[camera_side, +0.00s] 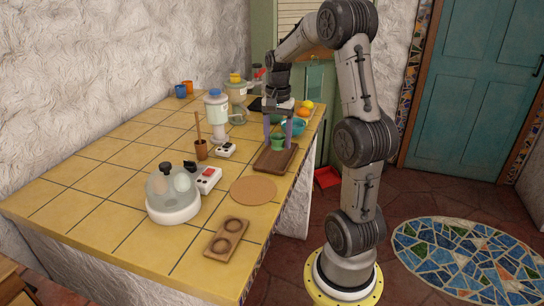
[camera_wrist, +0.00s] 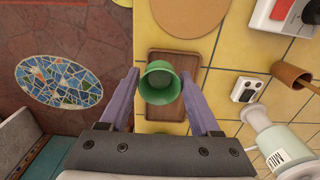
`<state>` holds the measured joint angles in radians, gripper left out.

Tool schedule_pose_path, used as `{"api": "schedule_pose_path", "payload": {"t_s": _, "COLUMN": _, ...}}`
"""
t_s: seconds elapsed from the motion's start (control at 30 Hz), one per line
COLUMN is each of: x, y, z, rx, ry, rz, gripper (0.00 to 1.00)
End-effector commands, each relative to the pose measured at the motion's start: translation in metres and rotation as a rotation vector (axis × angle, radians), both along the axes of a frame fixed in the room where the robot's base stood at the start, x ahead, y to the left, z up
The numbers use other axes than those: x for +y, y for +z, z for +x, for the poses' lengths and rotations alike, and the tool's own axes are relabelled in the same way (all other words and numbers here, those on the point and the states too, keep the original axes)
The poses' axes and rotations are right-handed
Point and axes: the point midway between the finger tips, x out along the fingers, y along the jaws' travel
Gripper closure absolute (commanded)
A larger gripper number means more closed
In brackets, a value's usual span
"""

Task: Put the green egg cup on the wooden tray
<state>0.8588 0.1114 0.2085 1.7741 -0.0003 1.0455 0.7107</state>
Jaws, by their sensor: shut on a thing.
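The green egg cup (camera_side: 278,142) is between the two purple fingers of my gripper (camera_side: 278,133), which is shut on it. In the wrist view the cup (camera_wrist: 160,83) shows its open rim, with a finger of my gripper (camera_wrist: 159,82) on each side. The wooden tray (camera_side: 268,165) is a brown rectangle near the counter's right edge. The cup appears over the far part of the tray in the side view. In the wrist view it overlaps the left side of the tray (camera_wrist: 178,61). I cannot tell whether its base touches the tray.
A teal bowl (camera_side: 293,127), an orange and a lemon are behind the gripper. A round cork mat (camera_side: 253,191) lies in front of the tray, with a wooden two-hole holder (camera_side: 226,239) nearer.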

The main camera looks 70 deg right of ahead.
Motion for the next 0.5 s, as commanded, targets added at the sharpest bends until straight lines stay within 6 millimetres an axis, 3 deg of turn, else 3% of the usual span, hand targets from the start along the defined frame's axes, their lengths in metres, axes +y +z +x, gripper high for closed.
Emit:
{"api": "schedule_pose_path", "payload": {"t_s": 0.03, "x": -0.005, "y": -0.012, "z": 0.005, "rx": 0.005, "ry": 0.0, "rz": 0.005, "gripper": 0.96}}
{"api": "schedule_pose_path", "payload": {"t_s": 0.2, "x": -0.021, "y": -0.036, "z": 0.018, "rx": 0.002, "ry": 0.0, "rz": 0.003, "gripper": 0.96}}
{"api": "schedule_pose_path", "payload": {"t_s": 0.5, "x": -0.034, "y": -0.059, "z": 0.03, "rx": 0.003, "ry": 0.0, "rz": 0.003, "gripper": 0.96}}
